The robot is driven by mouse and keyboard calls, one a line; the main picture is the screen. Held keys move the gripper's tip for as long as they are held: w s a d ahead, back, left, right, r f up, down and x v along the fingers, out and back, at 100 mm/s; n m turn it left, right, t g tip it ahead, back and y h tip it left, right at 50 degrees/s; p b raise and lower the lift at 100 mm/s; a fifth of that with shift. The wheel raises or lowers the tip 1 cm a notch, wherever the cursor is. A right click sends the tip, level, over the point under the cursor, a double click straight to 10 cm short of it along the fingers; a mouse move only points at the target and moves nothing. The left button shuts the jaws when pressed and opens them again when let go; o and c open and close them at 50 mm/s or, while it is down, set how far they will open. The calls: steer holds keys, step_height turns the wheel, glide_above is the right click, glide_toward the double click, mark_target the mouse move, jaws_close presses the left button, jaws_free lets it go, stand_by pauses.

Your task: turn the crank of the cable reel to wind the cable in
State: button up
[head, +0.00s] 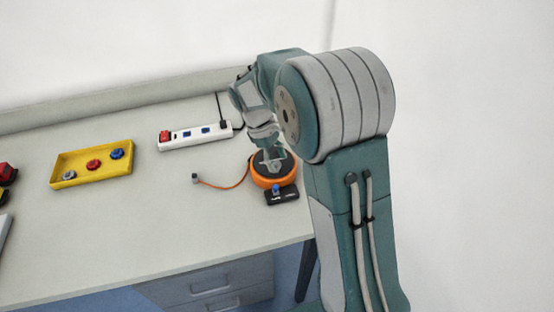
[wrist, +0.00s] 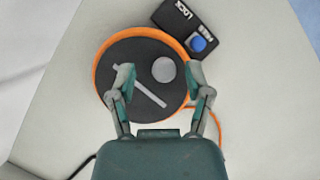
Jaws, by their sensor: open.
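The cable reel (head: 262,178) is an orange drum with a dark top, near the right end of the bench. In the wrist view its orange rim (wrist: 99,72) surrounds a dark disc with a pale bar, and a round grey crank knob (wrist: 164,69) is on the disc. My gripper (wrist: 160,80) is open above the reel, with the knob showing between its fingertips. I cannot tell whether the fingers touch it. The orange cable (head: 229,187) runs out left to a small grey plug (head: 195,178). A black lock box (head: 283,197) with a blue button (wrist: 198,43) sits beside the reel.
A white power strip (head: 196,136) with a red switch lies behind the reel. A yellow tray (head: 92,163) with several coloured knobs is at left. Red and black items (head: 6,174) are at the far left edge. The bench front middle is clear.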

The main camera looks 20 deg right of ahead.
steer(key=shift+s+a+f, duration=0.1)
steer(key=shift+a+f, duration=0.1)
steer(key=shift+a, duration=0.05)
steer(key=shift+c, duration=0.7)
steer(key=shift+d, duration=0.1)
jaws_close()
